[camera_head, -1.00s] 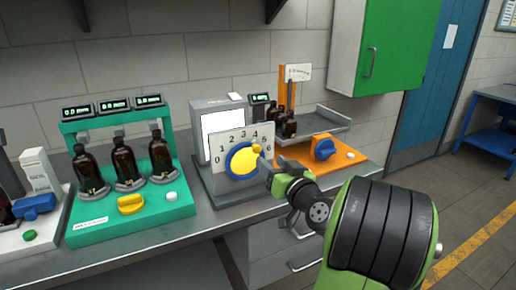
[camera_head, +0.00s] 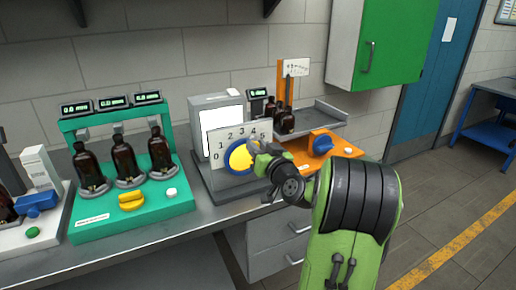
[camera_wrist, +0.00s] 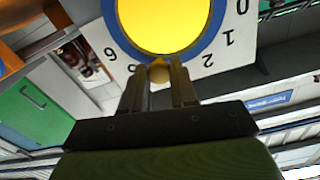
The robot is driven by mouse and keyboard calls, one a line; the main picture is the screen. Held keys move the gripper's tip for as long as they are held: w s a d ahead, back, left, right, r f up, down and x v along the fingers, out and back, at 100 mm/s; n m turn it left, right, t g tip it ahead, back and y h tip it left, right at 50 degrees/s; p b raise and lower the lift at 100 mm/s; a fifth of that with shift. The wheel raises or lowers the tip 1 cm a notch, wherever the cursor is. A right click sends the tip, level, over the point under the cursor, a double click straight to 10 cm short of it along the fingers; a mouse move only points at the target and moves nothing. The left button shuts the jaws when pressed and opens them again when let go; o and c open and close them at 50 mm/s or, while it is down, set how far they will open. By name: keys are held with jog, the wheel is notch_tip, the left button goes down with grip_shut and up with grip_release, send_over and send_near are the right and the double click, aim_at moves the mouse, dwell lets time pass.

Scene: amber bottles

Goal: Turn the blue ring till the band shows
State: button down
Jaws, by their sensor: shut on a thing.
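The blue ring (camera_head: 227,161) surrounds a yellow disc (camera_head: 239,159) on a white upright plate numbered 0 to 6 (camera_head: 216,145). In the wrist view the blue ring (camera_wrist: 219,22) and yellow disc (camera_wrist: 160,25) fill the top, with the numbers upside down. A small yellow knob (camera_wrist: 159,73) sits at the ring's edge. My gripper (camera_wrist: 159,78) is shut on this knob, one finger on each side. In the head view my gripper (camera_head: 258,150) covers the ring's right side. I cannot make out a band.
A green stand (camera_head: 95,228) with amber bottles and a yellow knob is to the left. An orange stand (camera_head: 345,150) with a blue knob and more bottles is close on the right. A green cabinet (camera_head: 375,45) hangs above right.

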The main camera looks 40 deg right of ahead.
jog(key=m, duration=0.1)
jog(key=d+f+m+b, duration=0.1)
jog(key=m, duration=0.1)
jog(key=d+m+b, duration=0.1)
jog(key=m, duration=0.1)
jog(key=shift+s+f, duration=0.25)
jog(key=c, duration=0.9)
grip_release()
jog(key=b+v, duration=0.3)
jog(key=v, duration=1.3)
jog(key=shift+w+a, duration=0.1)
